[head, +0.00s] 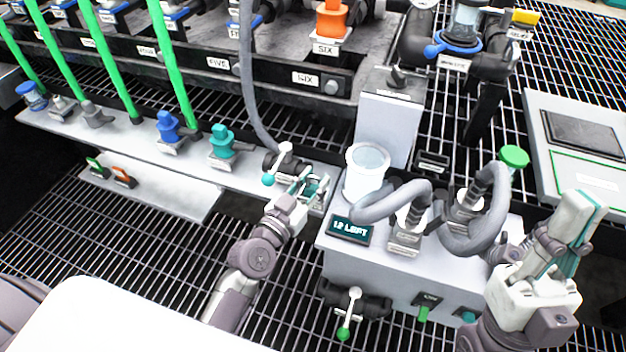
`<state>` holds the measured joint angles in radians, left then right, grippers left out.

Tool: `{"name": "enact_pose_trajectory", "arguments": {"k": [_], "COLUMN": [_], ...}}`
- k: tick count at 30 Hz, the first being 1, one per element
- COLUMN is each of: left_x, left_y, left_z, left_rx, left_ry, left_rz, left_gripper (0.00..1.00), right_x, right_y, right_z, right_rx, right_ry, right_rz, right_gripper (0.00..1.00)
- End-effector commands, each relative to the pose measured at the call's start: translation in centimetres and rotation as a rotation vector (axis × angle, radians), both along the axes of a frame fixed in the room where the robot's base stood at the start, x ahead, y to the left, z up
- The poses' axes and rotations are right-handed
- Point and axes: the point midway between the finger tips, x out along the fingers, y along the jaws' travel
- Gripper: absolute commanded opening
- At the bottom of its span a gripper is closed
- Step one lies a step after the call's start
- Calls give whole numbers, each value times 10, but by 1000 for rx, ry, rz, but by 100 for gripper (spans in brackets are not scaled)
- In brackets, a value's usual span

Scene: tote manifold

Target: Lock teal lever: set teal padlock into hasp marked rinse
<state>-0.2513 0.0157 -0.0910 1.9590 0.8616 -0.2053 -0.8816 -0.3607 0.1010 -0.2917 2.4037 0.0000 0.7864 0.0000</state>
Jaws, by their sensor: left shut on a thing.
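My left gripper (316,186) is at the right end of the long pale shelf, just right of a lever with a white arm and a teal ball (268,180). It is shut on a small teal thing (322,188), seemingly the teal padlock, mostly hidden by the fingers. Whether it touches the hasp cannot be made out, and I cannot read a rinse mark. My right gripper (580,212) is raised at the right, away from the shelf; its finger gap is unclear.
A grey box (375,262) with a "12 LEFT" display (352,230), a white cup (366,172) and thick grey hoses stands right of my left gripper. Blue and teal fittings (222,146) stand on the shelf (190,160). A green-tipped lever (345,325) is below the box.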

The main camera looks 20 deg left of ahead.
Motion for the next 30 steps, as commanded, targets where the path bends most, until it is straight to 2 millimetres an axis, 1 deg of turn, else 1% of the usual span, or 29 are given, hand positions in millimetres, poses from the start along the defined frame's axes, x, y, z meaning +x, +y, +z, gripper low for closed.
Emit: {"name": "enact_pose_trajectory", "arguments": {"k": [7,8,12,13,23,26,30], "left_x": [0,0,0,0,-3,-12,-38], "left_y": [0,0,0,0,1,3,9], "left_z": [0,0,0,0,-1,-1,-2], "left_rx": [0,0,0,0,1,4,4], "left_ry": [-1,-1,-1,-1,2,2,4], "left_rz": [0,0,0,0,0,-1,-4], "left_gripper": [0,36,59,62,62,62,62], "right_x": [0,0,0,0,0,0,0], "right_y": [0,0,0,0,0,0,0], "right_z": [0,0,0,0,0,0,0], "right_rx": [1,1,1,1,0,0,0], "right_ry": [-2,-2,-2,-2,-1,-1,-1], "right_rz": [0,0,0,0,0,0,0], "right_gripper": [0,0,0,0,0,0,0]}}
